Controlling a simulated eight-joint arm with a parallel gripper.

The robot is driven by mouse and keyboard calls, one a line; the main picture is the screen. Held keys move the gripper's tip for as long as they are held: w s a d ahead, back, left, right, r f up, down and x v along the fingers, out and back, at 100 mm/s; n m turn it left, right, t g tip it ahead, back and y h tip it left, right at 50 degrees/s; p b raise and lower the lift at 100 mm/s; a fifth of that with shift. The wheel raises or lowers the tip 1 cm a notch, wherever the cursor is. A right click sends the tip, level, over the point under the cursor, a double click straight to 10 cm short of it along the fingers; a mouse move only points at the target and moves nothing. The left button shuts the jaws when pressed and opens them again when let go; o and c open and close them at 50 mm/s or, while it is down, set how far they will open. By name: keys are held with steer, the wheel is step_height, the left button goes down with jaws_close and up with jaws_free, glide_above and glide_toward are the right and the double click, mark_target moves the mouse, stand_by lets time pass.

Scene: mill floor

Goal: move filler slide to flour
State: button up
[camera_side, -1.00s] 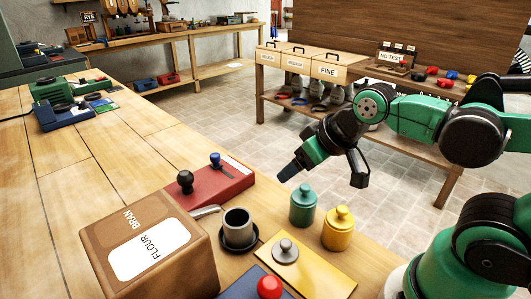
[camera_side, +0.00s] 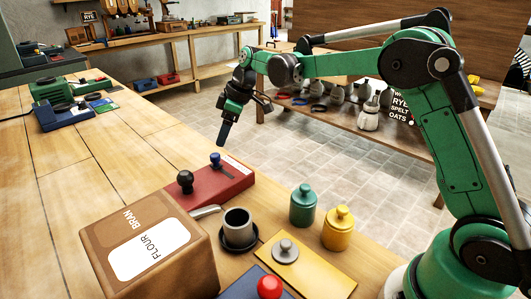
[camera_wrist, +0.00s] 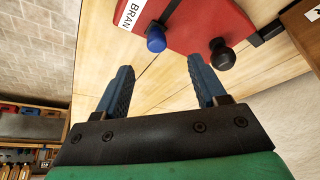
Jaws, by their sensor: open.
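A red block (camera_side: 232,184) lies on the bench. A blue knob (camera_side: 215,160) stands by a dark slot in its top, and a black ball knob (camera_side: 185,181) stands to its left; I take the blue knob as the filler slide. My gripper (camera_side: 225,135) points down, open and empty, above and apart from the block. In the wrist view, the knob shows beyond and between my fingertips (camera_wrist: 160,70). No FLOUR label on the block is readable.
A brown box (camera_side: 180,270) printed FLOUR and BRAN stands front left. A dark cup (camera_side: 238,230), a green weight (camera_side: 303,205), a yellow weight (camera_side: 338,228) and a yellow plate (camera_side: 320,275) sit nearby. The bench to the left is mostly clear.

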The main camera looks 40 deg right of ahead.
mark_target(216, 154)
steer(key=shift+w+f, duration=0.4)
steer(key=shift+f, duration=0.3)
steer(key=shift+x, duration=2.55)
jaws_close()
